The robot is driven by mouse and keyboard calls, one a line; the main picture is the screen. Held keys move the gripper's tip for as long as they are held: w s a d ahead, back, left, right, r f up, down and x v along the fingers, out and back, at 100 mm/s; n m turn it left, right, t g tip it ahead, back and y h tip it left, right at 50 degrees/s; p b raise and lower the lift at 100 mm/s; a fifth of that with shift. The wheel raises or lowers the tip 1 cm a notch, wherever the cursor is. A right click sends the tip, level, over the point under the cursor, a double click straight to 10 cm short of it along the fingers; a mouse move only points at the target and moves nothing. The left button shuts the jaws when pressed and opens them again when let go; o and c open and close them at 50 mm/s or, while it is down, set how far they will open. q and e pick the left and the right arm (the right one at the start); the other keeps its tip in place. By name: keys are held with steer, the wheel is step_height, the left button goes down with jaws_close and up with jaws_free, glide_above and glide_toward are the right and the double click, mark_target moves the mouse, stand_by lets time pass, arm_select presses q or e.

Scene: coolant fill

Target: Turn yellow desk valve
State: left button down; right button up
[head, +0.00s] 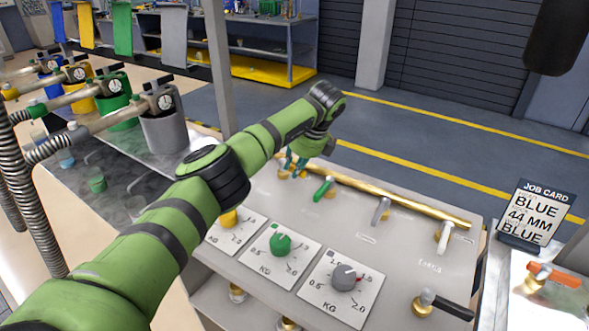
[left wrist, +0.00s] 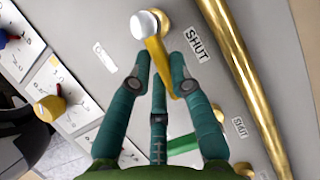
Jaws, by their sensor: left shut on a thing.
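The yellow desk valve shows in the left wrist view as a yellow lever (left wrist: 158,62) with a silver round cap at one end, beside a brass fitting and a "SHUT" label. My left gripper (left wrist: 164,76) is shut on this lever, with teal fingers on both sides of it. In the head view my left gripper (head: 293,164) reaches down at the far left of the desk panel and mostly hides the yellow valve. The green valve lever (head: 324,188) stands just right of it. My right gripper is not in view.
A brass pipe (head: 400,195) runs along the panel's back edge, near grey (head: 381,210) and white (head: 444,236) levers. Green (head: 280,244) and grey (head: 343,278) dials sit in front. A job card (head: 537,214) stands at right.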

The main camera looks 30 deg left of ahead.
arm_select(q)
steer(key=shift+w+n+g, duration=0.3)
steer(key=shift+w+n, duration=0.1)
steer(key=shift+n, duration=0.5)
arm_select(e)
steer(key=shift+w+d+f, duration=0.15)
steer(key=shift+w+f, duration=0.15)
arm_select(q)
steer(key=shift+r, duration=0.1)
steer(key=c, duration=1.1)
jaws_free()
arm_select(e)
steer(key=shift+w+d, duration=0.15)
arm_select(q)
steer(key=v, duration=1.2)
